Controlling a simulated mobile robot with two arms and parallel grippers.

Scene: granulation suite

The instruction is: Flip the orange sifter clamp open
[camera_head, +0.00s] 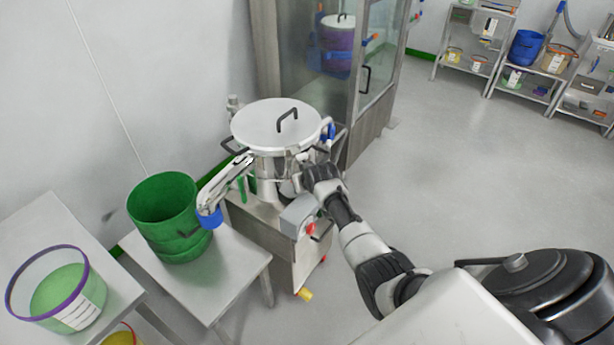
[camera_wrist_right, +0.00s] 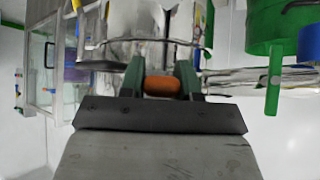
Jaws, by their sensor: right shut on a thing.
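The sifter (camera_head: 273,167) is a round steel machine with a flat lid (camera_head: 267,127) and a black handle on top. A steel outlet chute (camera_head: 228,180) with a blue end slopes down to its left. My right gripper (camera_head: 297,177) is at the sifter's near right side, just below the lid. In the right wrist view the orange clamp (camera_wrist_right: 162,86) sits between the two dark green fingers of my right gripper (camera_wrist_right: 163,78), which is shut on it. The clamp is hidden behind my gripper in the head view. My left gripper is not in view.
A green bucket (camera_head: 170,221) stands on a steel table (camera_head: 222,262) under the chute. A purple-rimmed clear tub (camera_head: 75,312) is at the far left. A grey box with a red button (camera_head: 303,217) is below my gripper. A glass-doored cabinet (camera_head: 376,50) stands behind.

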